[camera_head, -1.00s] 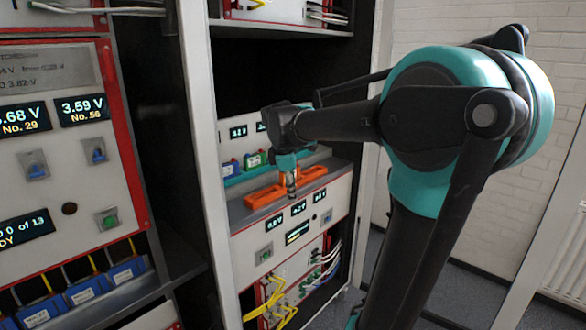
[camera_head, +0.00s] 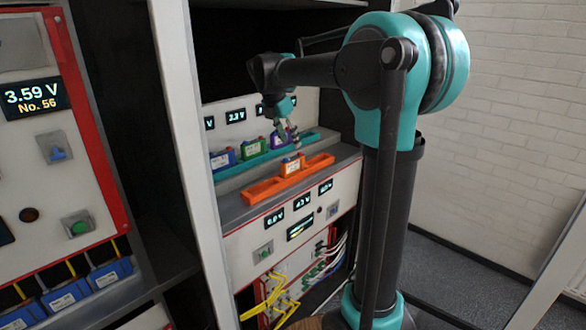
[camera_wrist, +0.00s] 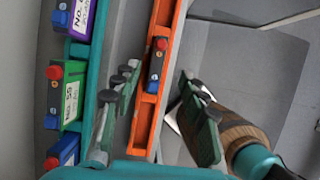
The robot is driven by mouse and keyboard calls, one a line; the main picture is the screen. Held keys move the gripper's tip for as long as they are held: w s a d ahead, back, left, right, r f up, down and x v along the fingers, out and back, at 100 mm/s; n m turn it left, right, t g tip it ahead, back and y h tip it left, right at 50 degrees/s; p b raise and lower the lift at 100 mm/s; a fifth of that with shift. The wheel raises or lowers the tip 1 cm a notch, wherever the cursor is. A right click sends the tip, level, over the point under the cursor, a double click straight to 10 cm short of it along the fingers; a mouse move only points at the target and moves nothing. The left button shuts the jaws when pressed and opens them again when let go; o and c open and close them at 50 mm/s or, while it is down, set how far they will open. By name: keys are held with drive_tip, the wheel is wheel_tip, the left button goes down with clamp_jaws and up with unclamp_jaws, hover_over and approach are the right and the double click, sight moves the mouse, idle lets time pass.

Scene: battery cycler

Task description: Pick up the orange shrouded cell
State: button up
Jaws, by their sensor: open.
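An orange cell (camera_head: 292,165) with a pale label sits in the middle of a long orange tray (camera_head: 257,190) on the grey shelf. In the wrist view the cell (camera_wrist: 157,66) shows a red and a blue terminal, and the orange tray (camera_wrist: 145,125) runs lengthwise up the picture. My gripper (camera_head: 290,138) is open and empty, above the shelf and just behind the cell in the head view. In the wrist view my gripper (camera_wrist: 159,78) has one finger on each side of the tray, with the cell between the fingertips in the picture. The height gap is unclear.
Behind is a teal rack (camera_head: 236,165) with a blue cell (camera_head: 222,158), a green cell (camera_head: 252,148) and a purple cell (camera_head: 279,138). A white cabinet post (camera_head: 182,130) stands left of the shelf. A display panel (camera_head: 300,220) lies below the shelf.

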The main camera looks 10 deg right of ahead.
sight(293, 158)
drive_tip(key=x, duration=0.3)
drive_tip(key=shift+f, duration=0.1)
drive_tip(key=f, duration=0.4)
drive_tip(key=shift+w+d+f, duration=0.1)
drive_tip(key=shift+w+f, duration=0.15)
drive_tip(key=shift+w+d+f, duration=0.1)
drive_tip(key=shift+d+f, duration=0.05)
drive_tip(key=shift+f, duration=0.3)
clamp_jaws()
